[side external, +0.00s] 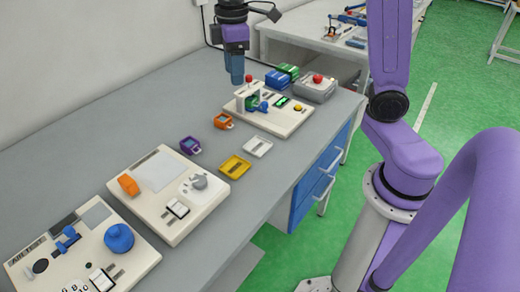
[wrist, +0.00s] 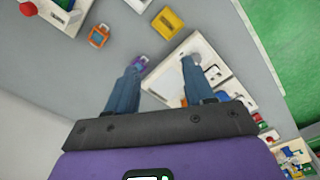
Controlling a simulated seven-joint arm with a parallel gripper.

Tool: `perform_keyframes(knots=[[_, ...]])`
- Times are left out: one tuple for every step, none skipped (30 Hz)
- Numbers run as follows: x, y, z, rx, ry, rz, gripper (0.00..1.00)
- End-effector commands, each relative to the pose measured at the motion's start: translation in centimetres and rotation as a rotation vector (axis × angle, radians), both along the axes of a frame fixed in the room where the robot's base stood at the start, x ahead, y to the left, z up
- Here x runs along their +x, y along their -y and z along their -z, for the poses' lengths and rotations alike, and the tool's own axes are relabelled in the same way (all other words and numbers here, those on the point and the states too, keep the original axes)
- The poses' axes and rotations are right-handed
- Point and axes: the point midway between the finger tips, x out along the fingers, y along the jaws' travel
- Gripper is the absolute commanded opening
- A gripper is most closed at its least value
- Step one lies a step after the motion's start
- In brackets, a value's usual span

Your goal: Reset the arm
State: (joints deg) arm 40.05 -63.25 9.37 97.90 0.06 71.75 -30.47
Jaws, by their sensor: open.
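My gripper (side external: 236,70) hangs above the grey workbench near its back, with its blue fingers pointing down. In the wrist view its two fingers (wrist: 158,68) are spread apart with nothing between their tips. It is clear of the bench top. A purple block-like part (side external: 190,145) and an orange one (side external: 223,121) stand on the bench; they also show in the wrist view, the purple one (wrist: 139,63) near the left fingertip and the orange one (wrist: 98,36) at upper left. A yellow tray (side external: 234,167) and a white tray (side external: 258,146) lie nearby.
A cream station with a red knob (side external: 275,117) stands right of my gripper. Blue and green boxes (side external: 282,77) and a grey red-button box (side external: 315,88) are behind it. Two more cream stations (side external: 165,190) (side external: 85,248) stand at front left. The wall (side external: 80,70) runs behind.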

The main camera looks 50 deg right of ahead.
Motion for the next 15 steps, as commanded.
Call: perform_keyframes(knots=[[-2.1,-1.0,0.3,0.001,0.0,-0.02,0.53],[-3.2,-1.5,0.6,0.002,0.001,-0.027,0.53],[-4.7,-2.0,0.9,0.002,0.001,-0.035,0.53],[-5.9,-2.4,1.2,0.004,0.002,-0.043,0.53],[-7.1,-2.7,1.5,0.004,0.001,-0.05,0.53],[-8.7,-3.0,1.9,0.005,0.002,-0.059,0.53],[-9.9,-3.2,2.2,0.006,0.002,-0.067,0.53],[-11.0,-3.4,2.6,0.007,0.003,-0.074,0.53],[-12.6,-3.5,3.0,0.008,0.003,-0.083,0.53],[-13.8,-3.4,3.4,0.009,0.002,-0.089,0.53],[-15.0,-3.4,3.7,0.01,0.003,-0.097,0.53],[-16.5,-3.3,4.2,0.012,0.003,-0.106,0.53],[-17.6,-3.1,4.6,0.012,0.002,-0.113,0.53],[-18.6,-2.9,5.0,0.013,0.003,-0.12,0.53],[-19.9,-2.6,5.5,0.014,0.003,-0.127,0.53]])
